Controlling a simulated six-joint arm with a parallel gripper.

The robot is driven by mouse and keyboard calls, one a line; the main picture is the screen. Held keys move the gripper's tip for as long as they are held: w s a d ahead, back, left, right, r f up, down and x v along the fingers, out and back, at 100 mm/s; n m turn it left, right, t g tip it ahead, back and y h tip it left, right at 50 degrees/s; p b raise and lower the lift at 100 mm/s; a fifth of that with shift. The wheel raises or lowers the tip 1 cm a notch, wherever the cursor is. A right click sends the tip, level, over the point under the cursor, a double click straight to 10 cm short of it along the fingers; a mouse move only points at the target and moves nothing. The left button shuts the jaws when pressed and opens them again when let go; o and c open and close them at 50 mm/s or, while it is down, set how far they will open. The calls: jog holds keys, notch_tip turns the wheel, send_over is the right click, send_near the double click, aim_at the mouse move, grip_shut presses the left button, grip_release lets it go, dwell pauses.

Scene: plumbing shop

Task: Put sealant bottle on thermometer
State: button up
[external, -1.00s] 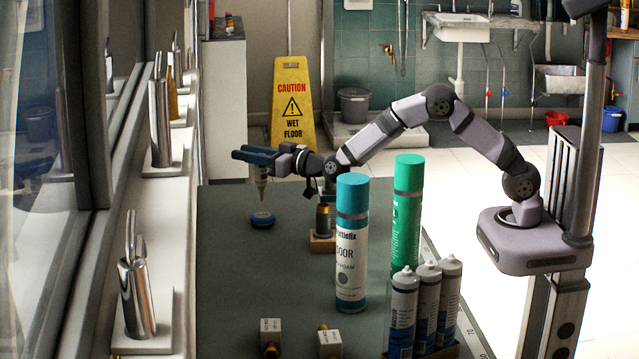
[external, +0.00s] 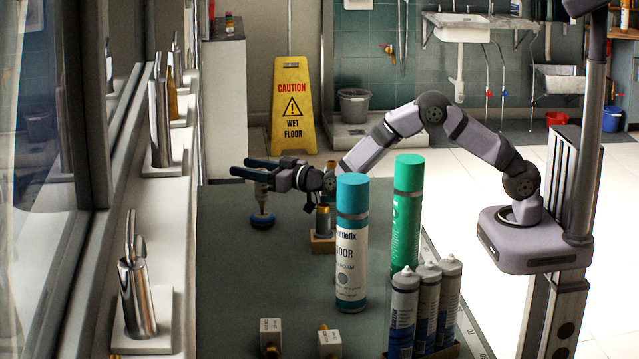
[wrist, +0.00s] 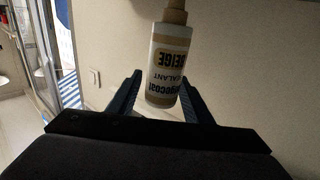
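The sealant bottle (external: 262,199) is a small pale bottle with a beige label and tapered nozzle. It stands nozzle down over the blue round thermometer (external: 262,222) on the bench, and its tip appears to touch the disc. My gripper (external: 251,170) is open around the bottle's upper part, with its fingers spread on either side. The wrist view shows the bottle (wrist: 168,68) between the two dark blue fingers, with a gap beside the left finger. Its label reads upside down there. The thermometer is out of the wrist view.
A brass fitting in a wooden block (external: 322,240) stands close to the right. A blue-capped foam can (external: 351,255) and a green can (external: 405,215) are nearer, with several grey cartridges (external: 427,310).

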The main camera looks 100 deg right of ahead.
aim_at(259, 169)
jog(key=shift+r, duration=0.1)
jog(key=v, duration=0.3)
jog(key=shift+s+b, duration=0.1)
jog(key=shift+b, duration=0.25)
notch_tip(259, 169, up, 7)
jog(key=shift+r+b, duration=0.1)
jog(key=shift+b, duration=0.3)
